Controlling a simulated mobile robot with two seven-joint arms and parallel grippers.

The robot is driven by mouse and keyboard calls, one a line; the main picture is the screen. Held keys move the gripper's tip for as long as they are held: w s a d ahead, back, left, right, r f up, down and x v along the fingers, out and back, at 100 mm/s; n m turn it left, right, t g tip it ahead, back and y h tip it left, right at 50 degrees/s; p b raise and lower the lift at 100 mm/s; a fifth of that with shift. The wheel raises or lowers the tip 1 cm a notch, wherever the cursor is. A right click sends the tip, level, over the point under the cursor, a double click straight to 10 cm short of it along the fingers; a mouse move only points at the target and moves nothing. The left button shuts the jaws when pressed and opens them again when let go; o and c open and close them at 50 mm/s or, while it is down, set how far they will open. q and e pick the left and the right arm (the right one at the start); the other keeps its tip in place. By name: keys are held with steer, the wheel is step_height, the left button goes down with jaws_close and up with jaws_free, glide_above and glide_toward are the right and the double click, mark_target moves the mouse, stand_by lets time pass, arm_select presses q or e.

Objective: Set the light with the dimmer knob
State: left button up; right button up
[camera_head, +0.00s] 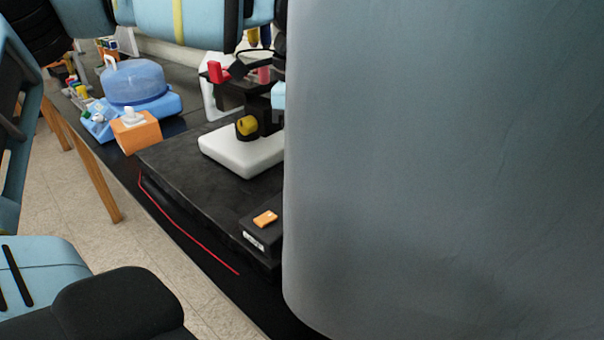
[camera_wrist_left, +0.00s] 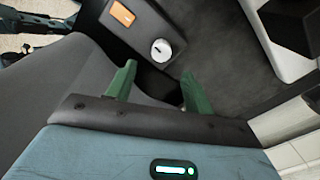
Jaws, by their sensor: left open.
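A small black box (camera_head: 258,238) with an orange switch (camera_head: 265,219) sits at the front edge of the dark bench in the head view. The box (camera_wrist_left: 140,38) also shows in the left wrist view, with the orange switch (camera_wrist_left: 122,13) and the round white dimmer knob (camera_wrist_left: 161,50), which bears a dark mark. My left gripper (camera_wrist_left: 157,73) has green fingers, open and empty. The knob is just beyond the fingertips, roughly in line with the gap between them, with no contact visible. My right gripper is not in view.
A white-based instrument (camera_head: 243,150) stands behind the box on a dark slab. A large grey surface blocks the right half of the head view.

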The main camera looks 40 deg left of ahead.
mark_target(299, 184)
arm_select(q)
step_height(299, 184, down, 7)
steer(key=shift+w+f, duration=0.15)
stand_by(0.4)
steer(key=c, duration=1)
steer(key=shift+o, duration=0.2)
steer(key=shift+n, duration=0.4)
steer(key=n, duration=0.4)
steer(key=shift+n+p, duration=0.3)
steer(key=shift+p, duration=0.05)
steer(key=n, duration=0.5)
steer(key=shift+n, duration=0.3)
